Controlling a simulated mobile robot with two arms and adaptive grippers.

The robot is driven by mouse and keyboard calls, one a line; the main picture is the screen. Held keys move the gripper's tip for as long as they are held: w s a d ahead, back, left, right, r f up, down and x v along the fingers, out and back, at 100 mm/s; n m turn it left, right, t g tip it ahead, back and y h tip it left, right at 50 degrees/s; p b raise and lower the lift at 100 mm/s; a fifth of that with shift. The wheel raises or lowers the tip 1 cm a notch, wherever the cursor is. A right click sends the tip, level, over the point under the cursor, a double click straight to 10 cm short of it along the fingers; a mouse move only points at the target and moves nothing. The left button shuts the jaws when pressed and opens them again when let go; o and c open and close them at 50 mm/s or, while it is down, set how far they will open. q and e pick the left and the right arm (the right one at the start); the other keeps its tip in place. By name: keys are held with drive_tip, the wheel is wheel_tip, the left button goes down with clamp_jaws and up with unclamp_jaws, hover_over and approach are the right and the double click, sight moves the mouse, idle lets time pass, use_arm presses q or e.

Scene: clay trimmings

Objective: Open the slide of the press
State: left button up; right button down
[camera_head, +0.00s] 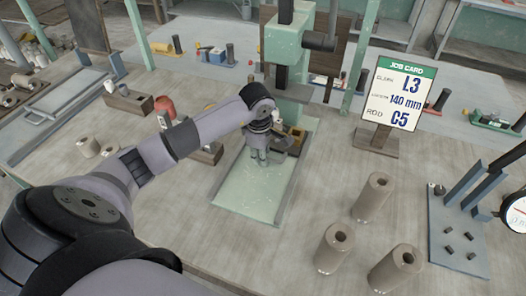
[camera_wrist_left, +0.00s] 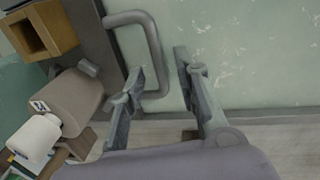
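The green press (camera_head: 290,45) stands at the back middle, with its pale green base plate (camera_head: 250,195) reaching forward. In the left wrist view a dark grey part, apparently the slide (camera_wrist_left: 92,40), carries a grey U-shaped handle (camera_wrist_left: 152,45). My left gripper (camera_head: 258,158) is low over the base plate, in front of the press column. In the left wrist view its fingers (camera_wrist_left: 160,65) are open, and the handle's bar shows between their tips. I cannot tell whether either finger touches it. My arm and gripper hide part of the slide in the head view. My right gripper is not in view.
A wooden block with a square opening (camera_wrist_left: 38,32) sits beside the slide. A job card (camera_head: 397,95) reading L3, 140 mm, C5 stands right of the press. Clay cylinders (camera_head: 373,198) stand at front right, near a blue-grey rack (camera_head: 455,225). Small blocks and objects lie left.

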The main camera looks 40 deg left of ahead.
use_arm(q)
drive_tip(key=shift+c, duration=0.4)
clamp_jaws()
idle(0.5)
